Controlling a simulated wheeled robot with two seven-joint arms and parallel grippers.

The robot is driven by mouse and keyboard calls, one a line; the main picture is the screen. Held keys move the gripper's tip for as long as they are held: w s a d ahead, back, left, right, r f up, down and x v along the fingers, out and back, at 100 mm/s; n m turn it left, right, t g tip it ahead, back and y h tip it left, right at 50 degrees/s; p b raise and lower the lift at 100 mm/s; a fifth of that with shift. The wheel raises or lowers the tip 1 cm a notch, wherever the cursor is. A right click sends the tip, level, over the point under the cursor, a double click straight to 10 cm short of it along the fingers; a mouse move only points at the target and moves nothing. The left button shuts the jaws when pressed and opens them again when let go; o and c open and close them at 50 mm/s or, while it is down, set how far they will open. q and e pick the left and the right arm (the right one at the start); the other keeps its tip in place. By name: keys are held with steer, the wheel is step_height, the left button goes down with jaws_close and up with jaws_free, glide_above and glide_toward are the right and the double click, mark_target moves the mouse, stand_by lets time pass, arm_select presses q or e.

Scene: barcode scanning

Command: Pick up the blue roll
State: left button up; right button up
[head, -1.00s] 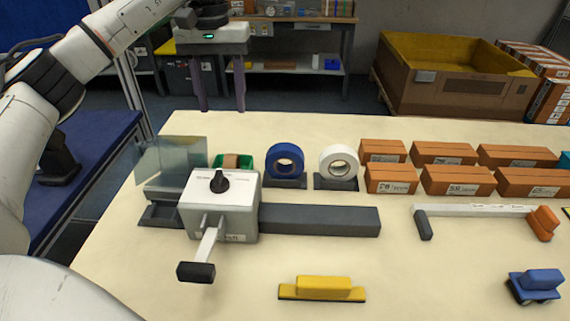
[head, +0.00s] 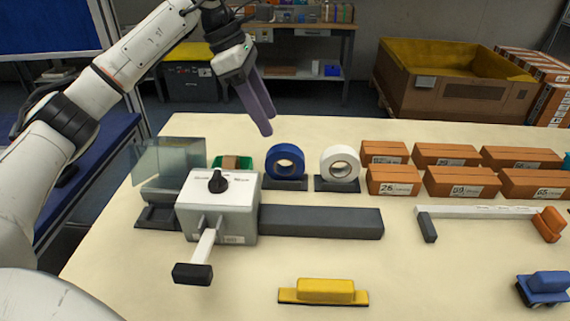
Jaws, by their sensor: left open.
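The blue roll (head: 285,152) stands upright on a dark stand on the table, behind the long grey bar and left of a white roll (head: 340,160). My left gripper (head: 265,131) is above the table's far part, up and slightly left of the blue roll. Its fingers point down and are apart from the roll, with nothing between them. The two fingers overlap in this view. My right gripper does not show.
A grey machine with a black knob (head: 218,181) and lever stands at the left of the table (head: 400,290). Several orange boxes (head: 457,181) stand at the right. A yellow block (head: 325,290) lies in front. A green holder (head: 225,160) is left of the blue roll.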

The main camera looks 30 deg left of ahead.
mark_target(284, 146)
arm_select(q)
steer(key=x, duration=0.4)
steer(key=shift+w+d+f, duration=0.1)
steer(key=shift+f, duration=0.15)
steer(key=shift+w+p+x, duration=0.15)
steer(key=shift+p+x, duration=0.1)
steer(key=shift+x, duration=1.1)
steer(key=shift+w+p+x, duration=0.1)
steer(key=shift+p+x, duration=0.15)
steer(key=shift+x, duration=1.1)
steer(key=shift+c, duration=0.4)
steer(key=shift+r, duration=0.1)
jaws_close()
